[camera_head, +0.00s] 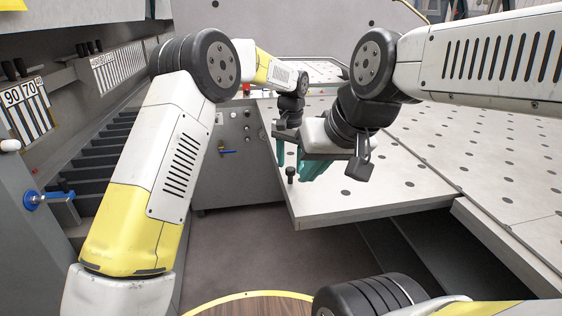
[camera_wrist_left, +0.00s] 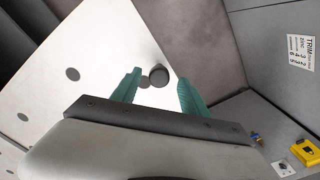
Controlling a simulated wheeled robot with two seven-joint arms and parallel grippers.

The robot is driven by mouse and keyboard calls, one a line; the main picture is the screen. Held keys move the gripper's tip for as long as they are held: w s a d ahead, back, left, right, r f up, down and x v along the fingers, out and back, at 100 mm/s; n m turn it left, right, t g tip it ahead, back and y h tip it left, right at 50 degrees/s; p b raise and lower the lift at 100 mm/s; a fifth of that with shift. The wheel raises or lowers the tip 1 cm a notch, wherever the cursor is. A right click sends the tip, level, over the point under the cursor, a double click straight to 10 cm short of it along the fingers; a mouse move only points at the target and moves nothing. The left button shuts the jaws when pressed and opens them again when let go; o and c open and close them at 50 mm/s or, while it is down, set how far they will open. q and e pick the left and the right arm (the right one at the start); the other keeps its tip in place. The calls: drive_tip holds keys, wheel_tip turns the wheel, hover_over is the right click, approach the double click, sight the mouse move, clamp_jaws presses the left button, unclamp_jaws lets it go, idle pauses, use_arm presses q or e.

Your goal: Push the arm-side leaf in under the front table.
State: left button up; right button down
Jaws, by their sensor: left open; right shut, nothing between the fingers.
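The leaf (camera_head: 375,185) is a pale perforated plate jutting out at the left of the front table (camera_head: 510,160). A short black knob (camera_head: 291,175) stands near its left edge. My left gripper (camera_head: 287,152) is over that edge, partly hidden behind my right wrist. In the left wrist view the leaf (camera_wrist_left: 95,50) lies below the open teal fingers, and the knob (camera_wrist_left: 157,72) shows between them; I cannot tell whether they touch it. My right gripper (camera_head: 317,166) is shut and empty, above the leaf just right of the knob.
A grey cabinet (camera_head: 235,165) with a blue-handled valve stands behind the leaf. Dark slats (camera_head: 105,150) and a blue knob (camera_head: 38,200) are at the left. A dark opening (camera_head: 440,255) lies under the table edge. The floor (camera_head: 240,245) before the leaf is clear.

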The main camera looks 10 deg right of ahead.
use_arm(q)
wheel_tip(320, 180, up, 6)
drive_tip(key=shift+r, duration=0.15)
idle(0.3)
